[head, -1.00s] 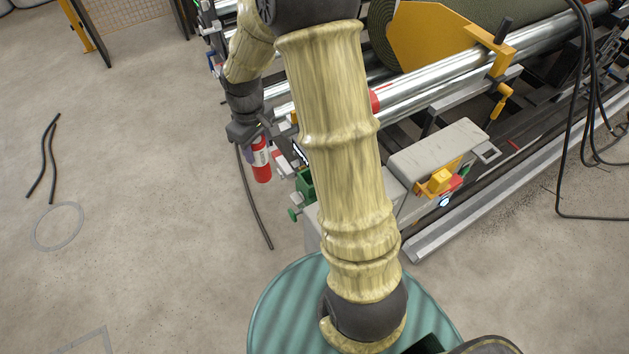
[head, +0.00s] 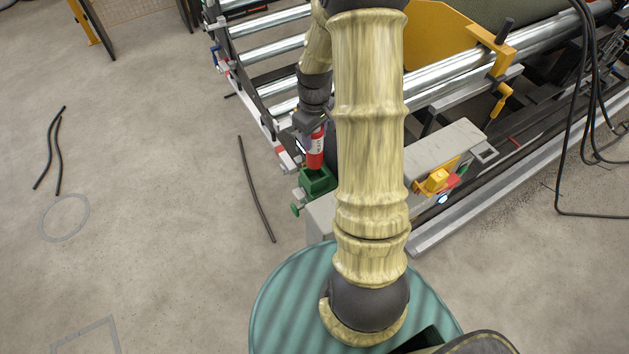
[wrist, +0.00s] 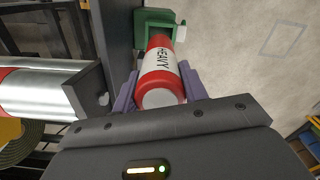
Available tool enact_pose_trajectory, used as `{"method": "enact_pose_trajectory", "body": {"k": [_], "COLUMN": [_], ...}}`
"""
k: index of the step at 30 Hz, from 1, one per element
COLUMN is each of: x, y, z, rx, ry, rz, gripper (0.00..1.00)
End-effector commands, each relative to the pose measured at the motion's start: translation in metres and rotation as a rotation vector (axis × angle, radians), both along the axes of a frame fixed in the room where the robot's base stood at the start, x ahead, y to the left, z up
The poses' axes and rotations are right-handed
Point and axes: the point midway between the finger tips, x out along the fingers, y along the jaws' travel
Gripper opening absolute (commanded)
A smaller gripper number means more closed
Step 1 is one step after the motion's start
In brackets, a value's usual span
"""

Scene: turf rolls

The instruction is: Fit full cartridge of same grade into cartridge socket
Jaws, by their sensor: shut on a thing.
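My gripper (wrist: 158,91) is shut on a red cartridge (wrist: 160,65) with a white band reading "HEAVY". The cartridge also shows in the head view (head: 316,150), roughly upright under my gripper. Its lower end is at the green socket (head: 318,180), which has a green knob on its left side. In the wrist view the cartridge's far end meets the green socket (wrist: 153,17). I cannot tell how deep it sits in the socket. My forearm hides part of the machine beside the socket.
A grey box with a yellow and red switch (head: 437,180) stands right of the socket. Metal rollers (head: 275,49) lie behind. Black hoses (head: 590,110) hang at the right. A dark hose (head: 256,190) lies on the floor; the floor at left is mostly open.

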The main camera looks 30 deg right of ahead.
Motion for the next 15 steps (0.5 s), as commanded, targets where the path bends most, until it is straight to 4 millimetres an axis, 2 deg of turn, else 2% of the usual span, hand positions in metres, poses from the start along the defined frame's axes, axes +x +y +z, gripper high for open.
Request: {"method": "enact_pose_trajectory", "body": {"k": [7,15], "x": [0.000,-0.001], "y": [0.000,0.001], "z": [-0.009,-0.049], "rx": [0.001,0.001], "ry": [0.004,0.004], "rz": [0.000,0.000], "gripper": [0.07,0.07]}}
